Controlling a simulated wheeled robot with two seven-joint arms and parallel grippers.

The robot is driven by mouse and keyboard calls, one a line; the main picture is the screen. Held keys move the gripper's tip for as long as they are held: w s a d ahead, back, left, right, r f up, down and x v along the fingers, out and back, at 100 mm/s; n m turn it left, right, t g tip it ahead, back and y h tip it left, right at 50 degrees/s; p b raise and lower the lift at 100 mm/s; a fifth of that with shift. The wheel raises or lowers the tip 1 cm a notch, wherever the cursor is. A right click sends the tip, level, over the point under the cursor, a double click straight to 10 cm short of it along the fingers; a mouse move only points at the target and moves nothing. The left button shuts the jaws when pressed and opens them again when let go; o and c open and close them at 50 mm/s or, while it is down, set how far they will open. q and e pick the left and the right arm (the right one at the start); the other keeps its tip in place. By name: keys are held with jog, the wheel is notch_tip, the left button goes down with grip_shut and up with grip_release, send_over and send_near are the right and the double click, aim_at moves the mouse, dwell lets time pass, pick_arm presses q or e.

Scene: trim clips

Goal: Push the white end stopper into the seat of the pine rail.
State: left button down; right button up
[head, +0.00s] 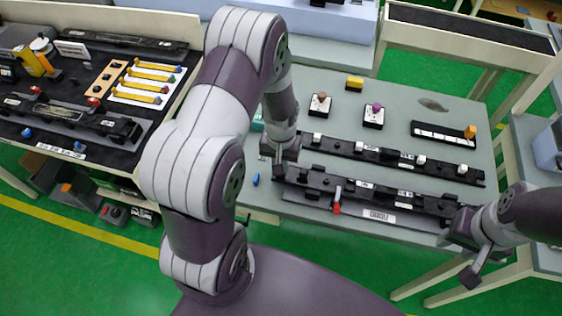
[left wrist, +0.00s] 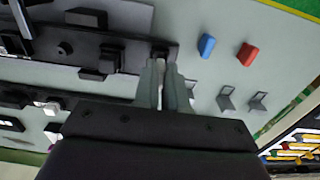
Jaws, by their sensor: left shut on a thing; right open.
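My left gripper (head: 278,163) is at the left end of the front dark rail fixture (head: 350,195), partly hidden by my own arm. In the left wrist view, its two grey fingers (left wrist: 165,88) are shut on a small white piece, seemingly the white end stopper (left wrist: 160,67). The piece is at the end of a dark rail (left wrist: 125,55); I cannot tell whether it is in the seat. No pine-coloured rail shows on this table; both rails look black. My right gripper (head: 459,229) is open at the right end of the front fixture; its fingertips are hard to make out.
A second dark rail (head: 390,160) with white clips lies behind. A red-handled lever (head: 337,207) stands on the front fixture. A blue piece (head: 255,180) lies left of it. Small stands (head: 320,105) and a black tray (head: 443,135) are farther back. The grey tabletop (head: 400,100) has free room.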

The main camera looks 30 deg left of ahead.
pick_arm(q)
jog(key=shift+f, duration=0.5)
jog(key=shift+w+d+f, duration=0.1)
jog(key=shift+w+f, duration=0.05)
jog(key=shift+f, duration=0.05)
jog(key=c, duration=1.2)
grip_release()
jog(key=shift+r, duration=0.1)
notch_tip(320, 180, up, 12)
jog(key=b, duration=0.2)
jog(key=s+d+m, duration=0.1)
jog(key=s, duration=0.1)
jog(key=s+d+r+m+t, duration=0.1)
jog(key=s+d, duration=0.1)
jog(key=s, duration=0.1)
jog(key=s+d+m, duration=0.1)
jog(key=s+d, duration=0.1)
jog(key=s, duration=0.1)
jog(key=shift+s+r+b, duration=0.2)
jog(key=shift+r+b, duration=0.15)
jog(key=shift+r, duration=0.05)
